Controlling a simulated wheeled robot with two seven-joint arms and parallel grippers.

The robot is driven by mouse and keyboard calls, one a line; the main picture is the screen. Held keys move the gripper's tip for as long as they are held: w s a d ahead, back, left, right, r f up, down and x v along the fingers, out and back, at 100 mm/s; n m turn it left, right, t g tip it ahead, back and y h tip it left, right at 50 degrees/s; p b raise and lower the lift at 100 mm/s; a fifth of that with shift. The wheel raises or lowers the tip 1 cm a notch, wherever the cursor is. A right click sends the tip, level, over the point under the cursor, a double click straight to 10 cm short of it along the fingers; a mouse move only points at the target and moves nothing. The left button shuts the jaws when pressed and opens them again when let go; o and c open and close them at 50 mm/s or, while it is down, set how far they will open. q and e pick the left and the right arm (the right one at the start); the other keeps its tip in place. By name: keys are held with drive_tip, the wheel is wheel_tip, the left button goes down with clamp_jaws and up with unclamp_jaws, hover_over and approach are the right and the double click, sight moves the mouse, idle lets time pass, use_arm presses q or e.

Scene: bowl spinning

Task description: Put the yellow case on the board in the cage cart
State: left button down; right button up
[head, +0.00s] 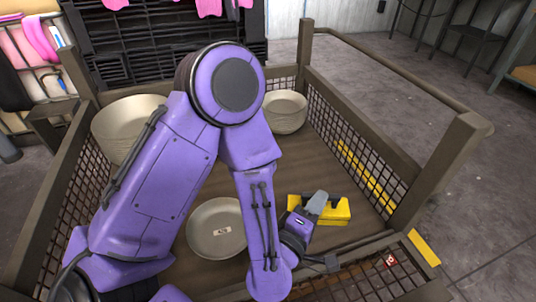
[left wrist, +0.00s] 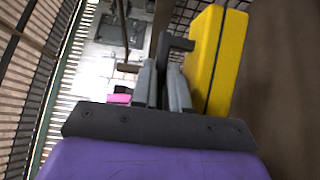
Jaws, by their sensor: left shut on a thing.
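The yellow case (head: 333,213) is inside the cage cart (head: 440,165), low over its brown board (head: 315,165), near the front right. I cannot tell whether it touches the board. My left gripper (head: 316,203) reaches down to the case and is shut on its dark handle. In the left wrist view the yellow case (left wrist: 218,60) stands right of my left gripper (left wrist: 163,85), with the handle (left wrist: 178,44) at the fingers. The fingers partly hide the case in the head view. My right gripper is not in view.
Large bowls (head: 122,115) stand at the back left of the board and smaller bowls (head: 284,108) at the back. A plate-like bowl (head: 215,236) lies at the front, left of the case. Mesh walls and rails surround the board. Some bare board lies behind the case.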

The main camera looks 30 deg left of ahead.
use_arm(q)
drive_tip(key=shift+w+a+f+b, duration=0.75)
drive_tip(key=shift+w+f+b, duration=0.15)
drive_tip(key=shift+w+f, duration=1.35)
drive_tip(key=shift+w+a+f+b, duration=0.8)
drive_tip(key=shift+w+f+b, duration=0.1)
drive_tip(key=shift+w+f, duration=1.3)
drive_tip(key=shift+w+a+f+b, duration=0.75)
drive_tip(key=shift+w+f+b, duration=0.15)
drive_tip(key=shift+w+f, duration=1.3)
drive_tip(key=shift+f, duration=0.15)
drive_tip(key=c, duration=1.2)
unclamp_jaws()
drive_tip(key=shift+o, duration=0.4)
